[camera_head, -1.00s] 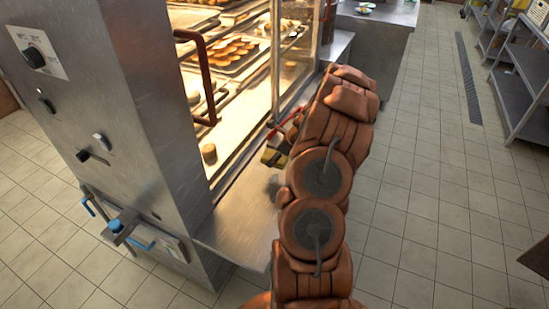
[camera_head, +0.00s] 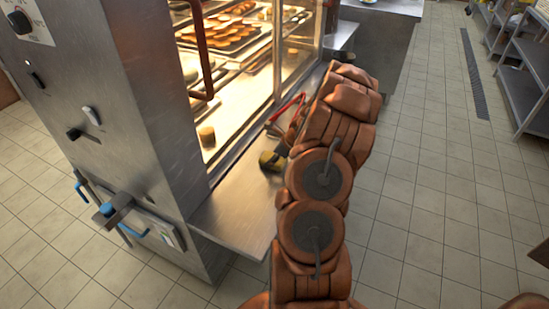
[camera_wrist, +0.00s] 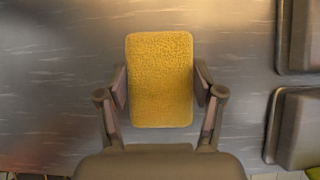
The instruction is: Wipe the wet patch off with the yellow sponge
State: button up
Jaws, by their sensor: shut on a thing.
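The yellow sponge (camera_wrist: 160,80) sits between the two fingers of my gripper (camera_wrist: 161,86) in the wrist view, one finger on each long side. My gripper is shut on it. I cannot make out a wet patch on the bare ledge now; part of the ledge is hidden behind my arm and the sponge.
The lit oven (camera_head: 115,90) with trays of buns stands along the ledge's left side. A thin red item (camera_head: 287,112) shows beside my arm. Dark blocky objects (camera_wrist: 298,127) are at the right in the wrist view. Tiled floor (camera_head: 425,190) is clear to the right.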

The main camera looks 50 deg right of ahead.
jog(key=shift+s+a+f+b, duration=0.1)
jog(key=shift+s+a+b, duration=0.1)
jog(key=shift+a+b, duration=0.3)
jog(key=shift+s+a+f+b, duration=0.15)
jog(key=shift+a+b, duration=0.1)
jog(key=shift+a, duration=0.35)
jog(key=shift+d+b, duration=0.1)
jog(key=shift+b, duration=0.25)
jog(key=shift+r, duration=0.25)
jog(key=shift+w+d+r+p, duration=0.15)
jog(key=shift+d+p, duration=0.25)
jog(key=shift+p, duration=0.15)
jog(key=d+p, duration=0.2)
jog(key=shift+w+d, duration=0.35)
jog(key=shift+w, duration=0.05)
jog(key=shift+w+d+r+p, duration=0.15)
jog(key=shift+d+p, duration=0.1)
jog(key=shift+p, duration=0.1)
notch_tip(320, 180, up, 2)
jog(key=shift+a+r+p, duration=0.1)
jog(key=shift+r+p, duration=0.15)
jog(key=shift+p, duration=0.5)
notch_tip(320, 180, up, 5)
jog(key=p, duration=0.4)
jog(key=shift+p, duration=0.4)
